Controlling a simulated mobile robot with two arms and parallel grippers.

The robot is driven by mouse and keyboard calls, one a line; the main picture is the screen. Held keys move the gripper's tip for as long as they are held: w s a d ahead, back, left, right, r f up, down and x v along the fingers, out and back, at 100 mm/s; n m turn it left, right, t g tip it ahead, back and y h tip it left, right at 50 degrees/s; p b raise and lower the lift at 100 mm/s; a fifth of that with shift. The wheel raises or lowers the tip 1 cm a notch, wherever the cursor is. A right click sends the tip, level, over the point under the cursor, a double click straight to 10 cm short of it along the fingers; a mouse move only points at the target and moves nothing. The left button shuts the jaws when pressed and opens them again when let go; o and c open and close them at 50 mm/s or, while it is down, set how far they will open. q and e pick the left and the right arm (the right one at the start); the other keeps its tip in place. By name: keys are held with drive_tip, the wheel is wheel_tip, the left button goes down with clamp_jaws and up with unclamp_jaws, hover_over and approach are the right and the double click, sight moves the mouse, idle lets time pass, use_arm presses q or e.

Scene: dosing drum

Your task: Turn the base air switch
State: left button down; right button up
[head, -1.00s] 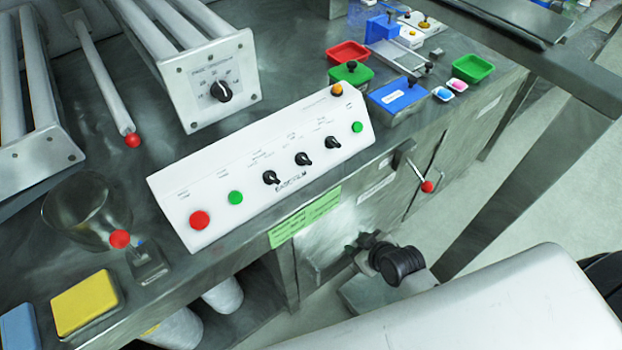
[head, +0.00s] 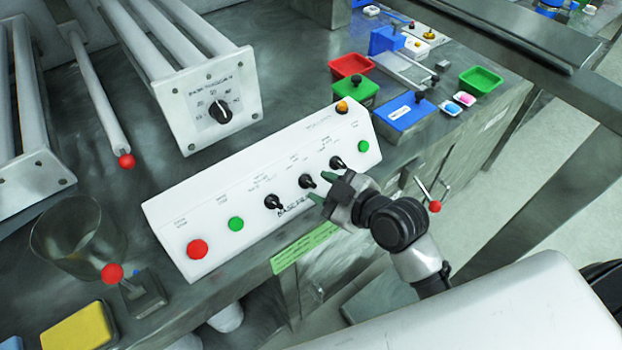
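A white sloped control panel (head: 225,200) sits on the metal bench. It carries a left black knob (head: 273,203), a middle black knob (head: 307,181) and a right black knob (head: 337,162). Their small labels are too blurred to tell which is the base air switch. My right gripper (head: 318,189) is over the panel's front, with its green-tipped fingers apart and pointing left. The fingertips are just right of the middle knob, close to it; I cannot tell if they touch it. My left gripper is out of view.
The panel also has a red button (head: 198,249), green buttons and an orange button (head: 342,107). A red-tipped lever (head: 434,206) stands at the bench front, right of my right gripper. Behind are a dial box (head: 212,105) and coloured trays. A glass bowl (head: 77,238) is left.

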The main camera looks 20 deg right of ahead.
sight(313, 185)
drive_tip(key=x, duration=0.4)
drive_tip(key=c, duration=0.6)
drive_tip(key=shift+s+r+m+h+p, duration=0.1)
drive_tip(key=shift+m+h+p, duration=0.05)
drive_tip(key=shift+m+p, duration=0.5)
drive_tip(key=shift+s+r+m+h+p, duration=0.15)
drive_tip(key=shift+m+p, duration=0.3)
drive_tip(key=shift+p, duration=0.25)
clamp_jaws()
drive_tip(key=m+h+p, duration=0.1)
drive_tip(key=m+p, duration=0.3)
drive_tip(key=m+t+h+p, duration=0.1)
drive_tip(key=m+p, duration=0.2)
drive_tip(key=m, duration=0.1)
drive_tip(key=shift+w+d+p, duration=0.1)
drive_tip(key=shift+w+p, duration=0.05)
drive_tip(key=shift+p, duration=0.25)
drive_tip(key=shift+f+m+t+h+p, duration=0.15)
drive_tip(key=shift+m+h+p, duration=0.25)
drive_tip(key=shift+m+p, duration=0.45)
drive_tip(key=shift+m+t+h+p, duration=0.15)
drive_tip(key=shift+m+h+p, duration=0.25)
drive_tip(key=shift+m+p, duration=0.45)
drive_tip(key=shift+d+m, duration=0.1)
drive_tip(key=shift+m, duration=0.2)
